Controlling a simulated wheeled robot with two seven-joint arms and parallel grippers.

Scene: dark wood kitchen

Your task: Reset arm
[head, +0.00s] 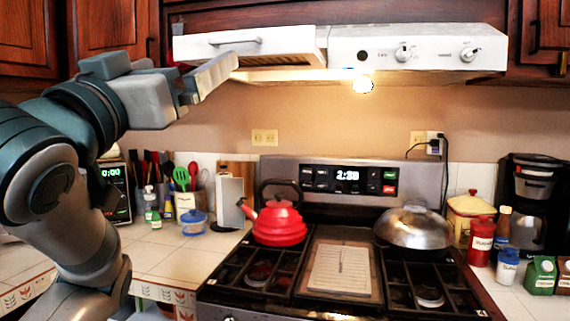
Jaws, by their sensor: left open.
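My left gripper (207,80) is raised at the upper left, just in front of the left part of the white range hood (415,48). Its long grey fingers point to the right. It is open, and I see nothing held between the fingers. My left arm bends up from the lower left edge and covers part of the counter and cabinets. My right gripper is not in the picture.
A red kettle (278,222) and a domed metal lid (414,226) stand on the stove. Utensils, a blue-lidded container (194,222) and bottles crowd the left counter. Canisters and a coffee maker (533,200) fill the right. Dark cabinets (113,28) hang above.

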